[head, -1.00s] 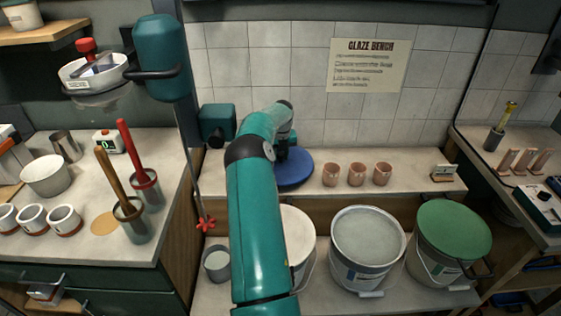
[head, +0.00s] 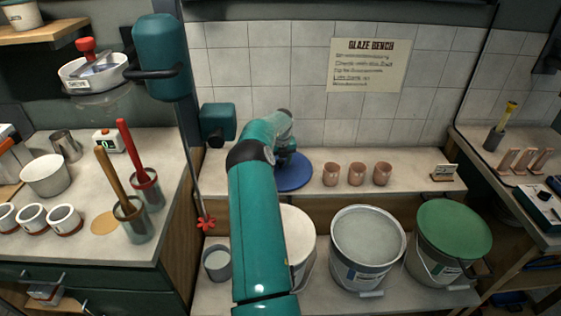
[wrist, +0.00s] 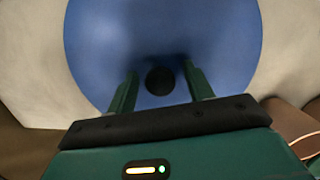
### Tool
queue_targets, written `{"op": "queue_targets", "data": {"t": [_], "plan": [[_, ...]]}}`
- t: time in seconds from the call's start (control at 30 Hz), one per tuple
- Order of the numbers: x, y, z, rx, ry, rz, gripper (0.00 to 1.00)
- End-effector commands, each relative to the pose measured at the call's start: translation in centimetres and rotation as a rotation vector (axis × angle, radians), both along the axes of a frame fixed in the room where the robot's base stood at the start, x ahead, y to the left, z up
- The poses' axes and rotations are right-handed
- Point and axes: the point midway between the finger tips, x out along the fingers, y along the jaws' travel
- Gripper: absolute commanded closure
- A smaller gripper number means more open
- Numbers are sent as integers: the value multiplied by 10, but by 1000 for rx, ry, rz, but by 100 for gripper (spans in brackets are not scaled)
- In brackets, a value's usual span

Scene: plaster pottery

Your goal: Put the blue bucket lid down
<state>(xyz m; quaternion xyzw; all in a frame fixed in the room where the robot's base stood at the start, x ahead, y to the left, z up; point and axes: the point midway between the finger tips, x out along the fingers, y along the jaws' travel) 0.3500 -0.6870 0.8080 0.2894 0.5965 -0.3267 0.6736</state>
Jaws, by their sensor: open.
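The blue bucket lid (head: 296,174) lies on the pale shelf behind the buckets, partly hidden by my arm in the head view. In the wrist view the blue lid (wrist: 225,45) fills most of the picture, with a round black knob (wrist: 159,80) at its middle. My gripper (wrist: 157,80) is open, with one green finger on each side of the knob and a gap to it on both sides. In the head view my gripper is mostly hidden behind my own arm.
Pink cups (head: 356,174) stand on the shelf right of the lid. Below are a bucket (head: 298,235) partly hidden by my arm, an open bucket of pale glaze (head: 367,240) and a green-lidded bucket (head: 453,230). A tiled wall (head: 310,105) rises behind the shelf.

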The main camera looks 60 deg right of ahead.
Motion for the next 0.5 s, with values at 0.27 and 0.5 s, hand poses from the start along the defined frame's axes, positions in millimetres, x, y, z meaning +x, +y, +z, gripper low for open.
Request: {"op": "queue_targets", "data": {"t": [0.27, 0.5], "plan": [[-1, 2, 30, -3, -2, 0, 48], [-6, 7, 82, -3, -1, 0, 48]]}}
